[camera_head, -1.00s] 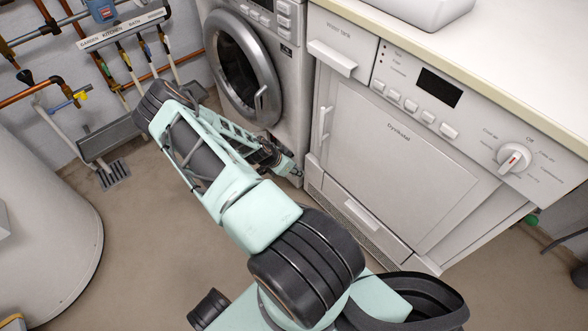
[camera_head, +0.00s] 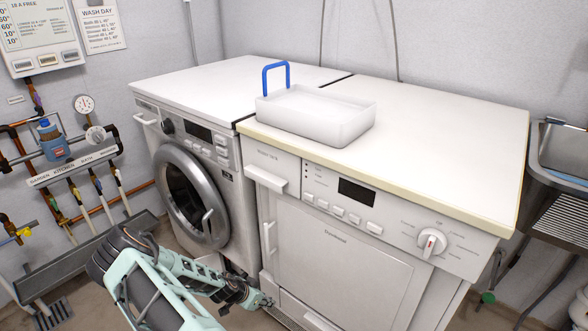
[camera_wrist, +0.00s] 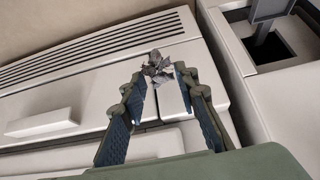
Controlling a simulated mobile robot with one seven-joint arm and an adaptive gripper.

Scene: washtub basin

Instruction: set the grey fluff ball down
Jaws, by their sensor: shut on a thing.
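The grey fluff ball (camera_wrist: 158,68) shows in the wrist view as a crumpled, ragged grey piece between my fingertips. My gripper (camera_wrist: 160,76) is shut on it, with one finger on each side. Below it in that view are the white lower front panels of a machine. I cannot tell whether the fluff touches them. In the head view my gripper (camera_head: 262,300) is low by the gap between the washing machine (camera_head: 190,190) and the dryer (camera_head: 335,265). The fluff cannot be made out there.
A white basin (camera_head: 345,130) with a blue handle (camera_head: 266,76) stands on the white worktop (camera_head: 440,130). Clear worktop lies to its right. A steel sink (camera_head: 565,150) is at the far right. A dark square opening (camera_wrist: 270,50) shows in the wrist view.

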